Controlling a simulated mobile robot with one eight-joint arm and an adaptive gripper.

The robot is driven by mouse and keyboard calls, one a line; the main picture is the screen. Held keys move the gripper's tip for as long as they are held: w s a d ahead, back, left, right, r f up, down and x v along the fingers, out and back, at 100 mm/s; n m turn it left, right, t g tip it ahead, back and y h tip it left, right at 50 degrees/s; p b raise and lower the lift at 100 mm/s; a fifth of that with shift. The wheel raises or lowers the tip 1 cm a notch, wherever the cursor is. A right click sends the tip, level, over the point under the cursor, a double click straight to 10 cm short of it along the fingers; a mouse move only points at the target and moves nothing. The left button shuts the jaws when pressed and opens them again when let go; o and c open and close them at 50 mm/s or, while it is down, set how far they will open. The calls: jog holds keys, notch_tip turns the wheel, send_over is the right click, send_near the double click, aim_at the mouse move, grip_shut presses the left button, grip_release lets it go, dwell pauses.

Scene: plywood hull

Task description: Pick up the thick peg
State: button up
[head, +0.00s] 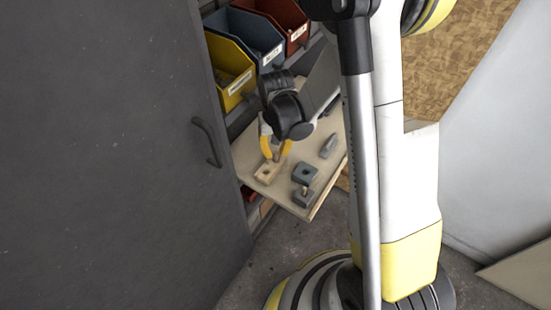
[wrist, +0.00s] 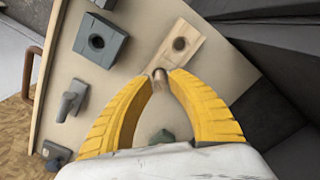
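The thick peg (wrist: 160,80) is a small brown upright piece between my fingertips in the wrist view. Its lower part shows in the head view (head: 277,157), below the yellow fingers. My gripper (wrist: 161,74) has its two curved yellow fingers drawn together, with the tips against both sides of the peg. In the head view my gripper (head: 275,150) is low over the board. A light wooden block (wrist: 186,33) with a round dark hole lies just beyond the peg; it also shows in the head view (head: 266,174). Whether the peg touches the board is unclear.
A grey block with a hole (wrist: 99,40), a grey T-shaped piece (wrist: 71,101) and another dark piece (wrist: 57,152) lie on the pale board (head: 252,150). Yellow (head: 228,75), blue (head: 247,45) and red bins stand behind. A dark cabinet door (head: 120,150) is at left.

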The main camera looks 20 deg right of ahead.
aim_at(276, 153)
notch_tip(276, 153, down, 3)
jog(key=shift+f+b, duration=0.1)
jog(key=shift+b, duration=0.4)
jog(key=shift+c, duration=0.3)
grip_shut()
jog(key=shift+r, duration=0.2)
notch_tip(276, 153, up, 5)
jog(key=p, duration=0.2)
jog(key=shift+f+p, duration=0.2)
jog(key=shift+p, duration=0.2)
jog(key=w+d+r+p, duration=0.1)
jog(key=d+r+p, duration=0.2)
jog(key=d+r, duration=0.3)
jog(key=d, duration=0.5)
jog(key=shift+d, duration=0.3)
